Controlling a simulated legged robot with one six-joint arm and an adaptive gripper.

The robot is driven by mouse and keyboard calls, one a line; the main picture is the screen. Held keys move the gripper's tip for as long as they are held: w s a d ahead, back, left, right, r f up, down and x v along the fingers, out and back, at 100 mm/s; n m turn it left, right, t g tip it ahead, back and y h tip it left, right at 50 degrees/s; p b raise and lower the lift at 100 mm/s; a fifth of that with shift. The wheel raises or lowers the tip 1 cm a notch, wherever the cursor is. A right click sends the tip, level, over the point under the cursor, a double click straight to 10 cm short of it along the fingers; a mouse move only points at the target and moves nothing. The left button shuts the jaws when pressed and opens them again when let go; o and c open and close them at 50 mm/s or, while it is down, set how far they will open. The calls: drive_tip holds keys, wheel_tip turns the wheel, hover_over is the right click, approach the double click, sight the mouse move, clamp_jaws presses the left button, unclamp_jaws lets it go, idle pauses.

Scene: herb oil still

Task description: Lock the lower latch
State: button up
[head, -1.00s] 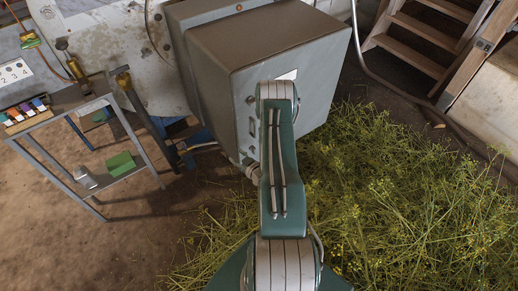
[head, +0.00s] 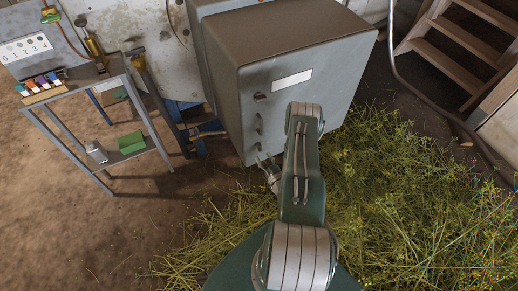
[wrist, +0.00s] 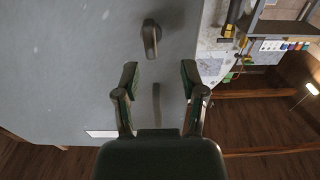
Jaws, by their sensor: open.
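The grey cabinet (head: 300,85) has a closed-looking front with an upper latch (head: 260,98), a bar handle (head: 259,124) and a lower latch (head: 258,147) along its left edge. The wrist view looks upside down to the door. There the lower latch (wrist: 151,38) is a dark knob, long axis near upright in the picture, just beyond my fingertips. My gripper (wrist: 160,73) is open and empty, its fingers apart, with the handle (wrist: 157,104) showing between them. The upper latch is not visible in the wrist view. My arm mostly hides the gripper in the head view.
A metal shelf stand (head: 83,88) with coloured items stands at the left. Cut herbs (head: 420,195) cover the floor at the right, before wooden steps (head: 455,50). A white label (head: 291,78) is on the cabinet front. Bare floor lies at lower left.

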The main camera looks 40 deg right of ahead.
sight(261, 149)
drive_tip(key=x, duration=0.5)
drive_tip(key=shift+d, duration=0.3)
drive_tip(key=shift+c, duration=0.4)
drive_tip(key=c, duration=0.6)
drive_tip(key=shift+d+f, duration=0.15)
drive_tip(key=shift+d, duration=0.2)
clamp_jaws()
